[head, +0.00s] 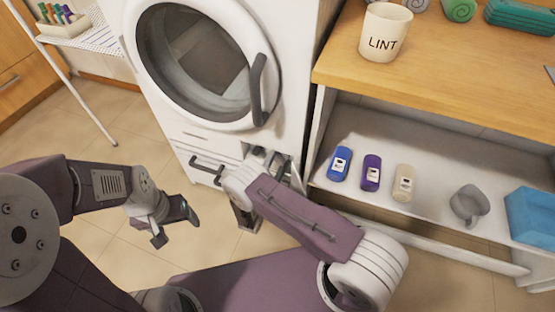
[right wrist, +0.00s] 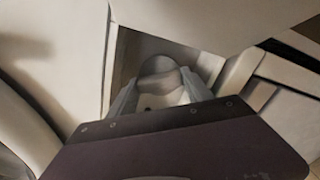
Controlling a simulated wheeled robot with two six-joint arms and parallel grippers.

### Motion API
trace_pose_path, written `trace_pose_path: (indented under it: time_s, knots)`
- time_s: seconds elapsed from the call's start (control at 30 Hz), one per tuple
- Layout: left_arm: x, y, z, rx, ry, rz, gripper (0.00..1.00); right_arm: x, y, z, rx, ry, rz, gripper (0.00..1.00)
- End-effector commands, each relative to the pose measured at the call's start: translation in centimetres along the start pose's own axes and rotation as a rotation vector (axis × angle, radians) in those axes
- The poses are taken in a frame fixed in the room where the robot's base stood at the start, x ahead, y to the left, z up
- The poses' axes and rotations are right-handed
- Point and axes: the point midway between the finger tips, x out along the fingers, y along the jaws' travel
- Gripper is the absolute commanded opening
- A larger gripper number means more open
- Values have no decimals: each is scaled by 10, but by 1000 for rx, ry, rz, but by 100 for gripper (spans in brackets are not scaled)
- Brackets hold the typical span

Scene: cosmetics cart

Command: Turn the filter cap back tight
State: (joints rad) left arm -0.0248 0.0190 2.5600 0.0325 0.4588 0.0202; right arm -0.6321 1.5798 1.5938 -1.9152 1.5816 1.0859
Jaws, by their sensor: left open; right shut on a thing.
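The filter cap (right wrist: 160,69), a grey rounded piece, sits in a recess low on the front of the white washing machine (head: 182,143). In the right wrist view my right gripper (right wrist: 160,90) is shut on it, one finger on each side. The gripper's own housing hides the lower part of the cap. In the head view my right wrist and arm cover most of the recess, and the cap is not clear there. My left gripper (head: 174,222) is open and empty, above the floor to the left, apart from the machine.
A dark drawer handle (head: 208,170) is left of the recess. A wooden counter (head: 450,62) with a LINT pot (head: 386,32) is at right. The shelf below holds blue, purple and beige bottles (head: 403,183), a grey mug-like object (head: 469,205) and a blue bin (head: 533,218).

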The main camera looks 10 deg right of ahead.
Motion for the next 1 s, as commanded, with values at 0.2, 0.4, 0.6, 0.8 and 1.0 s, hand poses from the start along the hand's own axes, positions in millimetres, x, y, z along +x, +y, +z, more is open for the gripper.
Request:
trace_pose_path:
  time_s: [0.2, 0.4, 0.6, 0.8, 1.0]
  knots:
    - [-9, 0, -1, 0, 0, 0, 75, 0, 1, 1, 181, 0, 0, 18]
    - [-14, 0, -2, 0, 0, 0, 75, 0, 1, 0, 316, 0, 0, 18]
    - [-17, 0, -2, 0, 0, 0, 75, 0, 0, 0, 404, 0, -1, 18]
    - [-18, 0, -2, 0, 0, 0, 75, 0, 0, 0, 450, 0, 0, 18]
    - [-18, 0, -2, 0, 0, 0, 75, 0, 0, 0, 464, 0, 0, 18]
